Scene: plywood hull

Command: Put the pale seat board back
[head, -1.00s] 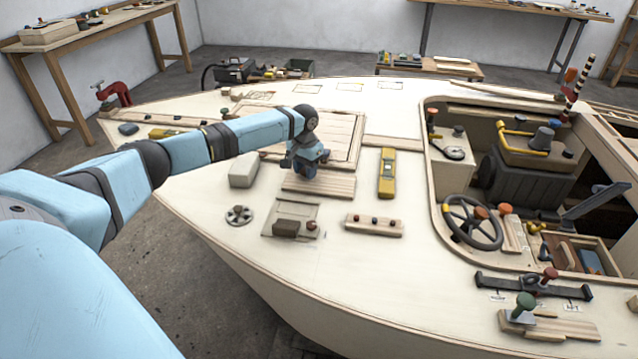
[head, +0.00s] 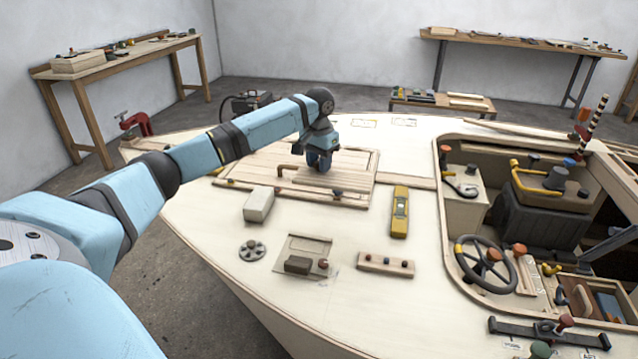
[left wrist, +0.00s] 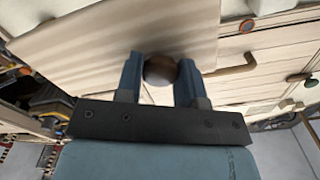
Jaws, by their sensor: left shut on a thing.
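The pale seat board (head: 345,180) is a flat, light wooden panel under my left gripper (head: 319,167), over the framed hatch area (head: 365,167) of the pale deck. In the left wrist view the board (left wrist: 100,45) fills the upper left. There, the fingers of my left gripper (left wrist: 160,80) are shut on its round brown knob (left wrist: 160,68). Whether the board rests flat or hangs slightly above the deck is hard to tell. My right gripper is not in view.
A brown handle (head: 284,171) stands just left of the gripper. A front strip with small knobs (head: 337,193), a grey-white block (head: 259,204) and a yellow level (head: 400,212) lie nearby. The cockpit opening with the steering wheel (head: 486,258) is at the right.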

